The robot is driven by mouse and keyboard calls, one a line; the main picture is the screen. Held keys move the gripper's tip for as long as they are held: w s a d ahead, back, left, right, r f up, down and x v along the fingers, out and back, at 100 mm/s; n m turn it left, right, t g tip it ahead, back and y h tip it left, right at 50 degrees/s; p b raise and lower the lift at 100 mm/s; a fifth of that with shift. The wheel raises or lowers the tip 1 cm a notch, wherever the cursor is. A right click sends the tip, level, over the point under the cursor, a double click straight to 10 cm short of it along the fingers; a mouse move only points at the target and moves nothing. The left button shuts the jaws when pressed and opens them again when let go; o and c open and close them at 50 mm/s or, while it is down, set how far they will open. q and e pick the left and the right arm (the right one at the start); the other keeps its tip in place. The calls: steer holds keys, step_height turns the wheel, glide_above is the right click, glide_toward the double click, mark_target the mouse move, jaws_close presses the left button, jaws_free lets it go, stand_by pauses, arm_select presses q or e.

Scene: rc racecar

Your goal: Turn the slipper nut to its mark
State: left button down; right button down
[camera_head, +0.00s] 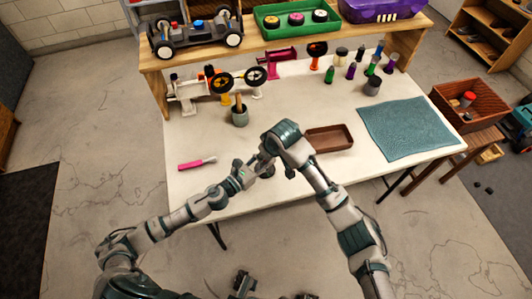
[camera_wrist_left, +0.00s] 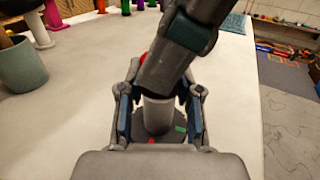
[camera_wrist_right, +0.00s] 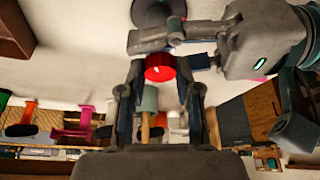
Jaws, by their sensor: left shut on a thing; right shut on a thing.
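My left gripper (camera_wrist_left: 160,115) is shut on a light grey cylinder (camera_wrist_left: 158,113). A dark round disc (camera_wrist_left: 178,137) with a green mark and a red mark shows below the cylinder. My right gripper (camera_wrist_right: 160,85) is shut on a red ribbed knob (camera_wrist_right: 159,67), likely the slipper nut. A little red also shows behind my right arm in the left wrist view. In the head view, my left gripper (camera_head: 246,171) and right gripper (camera_head: 268,160) meet near the table's front edge and hide most of the part. I cannot tell whether the marks line up.
A brown tray (camera_head: 329,139) lies just right of the grippers, with a teal mat (camera_head: 408,130) beyond. A pink-handled tool (camera_head: 197,163) lies at left. A grey pot (camera_head: 239,117), a wheel stand (camera_head: 238,82) and several bottles stand behind.

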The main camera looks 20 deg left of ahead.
steer(key=c, duration=0.8)
jaws_free()
steer(key=v, duration=1.1)
steer(key=shift+d+r, duration=0.2)
steer(key=shift+r, duration=0.15)
